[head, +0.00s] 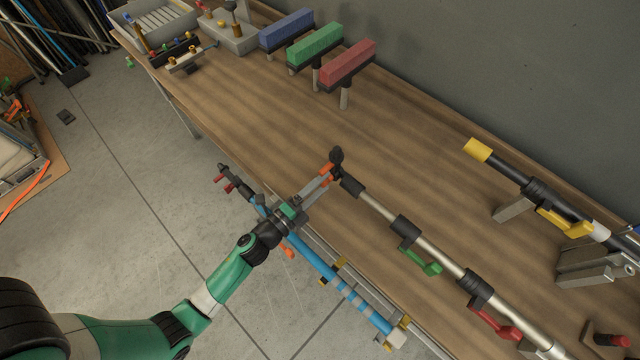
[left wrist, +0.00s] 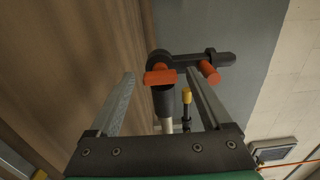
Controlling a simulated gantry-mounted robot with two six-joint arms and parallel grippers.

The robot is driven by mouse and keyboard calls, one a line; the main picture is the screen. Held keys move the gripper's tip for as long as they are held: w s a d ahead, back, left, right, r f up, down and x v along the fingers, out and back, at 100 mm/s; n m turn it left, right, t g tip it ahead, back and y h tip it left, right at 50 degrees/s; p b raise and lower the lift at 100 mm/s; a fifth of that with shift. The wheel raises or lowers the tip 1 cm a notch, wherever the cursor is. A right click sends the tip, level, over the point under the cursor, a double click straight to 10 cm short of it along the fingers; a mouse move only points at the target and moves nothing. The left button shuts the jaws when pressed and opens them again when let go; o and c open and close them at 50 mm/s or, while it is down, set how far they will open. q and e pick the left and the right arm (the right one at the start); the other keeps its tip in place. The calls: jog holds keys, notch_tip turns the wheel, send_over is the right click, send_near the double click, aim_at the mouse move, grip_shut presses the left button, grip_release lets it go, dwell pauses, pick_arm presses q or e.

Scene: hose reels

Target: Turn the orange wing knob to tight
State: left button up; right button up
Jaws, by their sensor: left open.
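The orange wing knob (head: 327,168) is at the upper end of a silver pole with black fittings (head: 377,205), near the bench's front edge. In the left wrist view the orange wing knob (left wrist: 160,77) shows as a short bar, lying crosswise on a black collar. My left gripper (head: 322,181) is open at the knob. In the left wrist view its two fingers (left wrist: 160,80) stand on either side of the knob, with a gap visible on both sides. Whether a finger touches it is unclear. My right gripper is not in view.
Beside the knob, a black arm with an orange-red grip (left wrist: 209,72) lies close to the right finger. A green lever (head: 420,262) and a red lever (head: 495,322) sit along the pole. A blue pole (head: 318,257) runs below my gripper. The bench middle (head: 270,130) is clear.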

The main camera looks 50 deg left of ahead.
pick_arm(q)
jog(key=s+d, duration=0.1)
jog(key=s, duration=1)
jog(key=shift+s+p, duration=0.3)
jog(key=shift+p, duration=0.05)
jog(key=shift+w, duration=0.1)
